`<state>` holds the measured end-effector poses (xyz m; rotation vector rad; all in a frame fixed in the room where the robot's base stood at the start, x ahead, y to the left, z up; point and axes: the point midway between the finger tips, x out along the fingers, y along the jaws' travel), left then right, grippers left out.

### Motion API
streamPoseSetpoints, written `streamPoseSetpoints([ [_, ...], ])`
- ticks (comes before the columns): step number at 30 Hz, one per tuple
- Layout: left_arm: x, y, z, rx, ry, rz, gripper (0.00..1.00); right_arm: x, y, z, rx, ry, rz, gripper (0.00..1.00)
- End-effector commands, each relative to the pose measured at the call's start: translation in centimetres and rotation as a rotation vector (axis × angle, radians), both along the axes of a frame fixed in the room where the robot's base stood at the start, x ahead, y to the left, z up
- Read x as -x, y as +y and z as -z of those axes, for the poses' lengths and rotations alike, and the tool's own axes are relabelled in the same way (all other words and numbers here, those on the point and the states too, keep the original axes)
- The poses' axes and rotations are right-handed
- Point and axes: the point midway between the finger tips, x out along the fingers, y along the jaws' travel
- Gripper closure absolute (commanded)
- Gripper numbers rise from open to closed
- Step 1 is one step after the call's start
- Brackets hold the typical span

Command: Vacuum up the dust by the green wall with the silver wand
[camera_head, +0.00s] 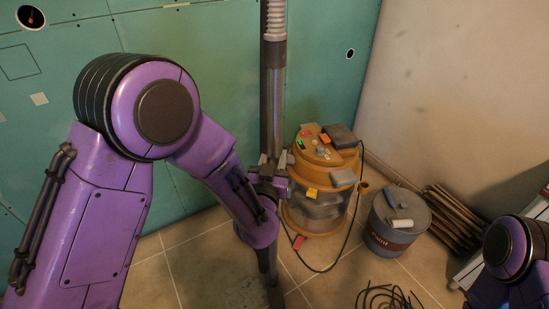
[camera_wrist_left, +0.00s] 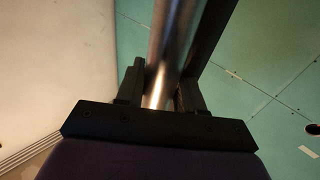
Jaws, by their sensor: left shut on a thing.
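The silver wand (camera_head: 272,110) stands close to upright in front of the green wall (camera_head: 215,75), with a ribbed pale hose at its top. My left gripper (camera_head: 268,172) is shut around the wand's shaft at mid-height. In the left wrist view the shiny shaft (camera_wrist_left: 170,45) runs between the two dark fingers (camera_wrist_left: 160,95). The wand's lower end reaches down to the tiles near the bottom edge. A faint pale patch (camera_head: 243,294) lies on the floor beside it; I cannot tell if it is dust. Part of my right arm shows at lower right, but its gripper is out of view.
An orange vacuum canister (camera_head: 305,222) with several small items on its lid stands just right of the wand. A dark cable (camera_head: 390,296) lies coiled on the floor. Brown stacked slats (camera_head: 452,218) lean by the pale right wall (camera_head: 445,95).

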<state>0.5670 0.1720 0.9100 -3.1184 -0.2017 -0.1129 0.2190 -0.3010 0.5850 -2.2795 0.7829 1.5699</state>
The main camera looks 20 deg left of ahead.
Motion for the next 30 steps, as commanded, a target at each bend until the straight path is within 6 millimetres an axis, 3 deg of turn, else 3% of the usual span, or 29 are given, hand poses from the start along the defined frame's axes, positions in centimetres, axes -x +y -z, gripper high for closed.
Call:
streamPoseSetpoints([
  [19,0.0,0.2,0.8,0.0,-0.004,-0.001,0.99,0.0,0.0,0.7,0.0,0.0,0.0,0.3],
  [30,2.1,3.8,0.9,-0.004,-0.002,-0.002,0.99,0.0,0.0,0.8,0.0,0.0,0.0,0.3],
])
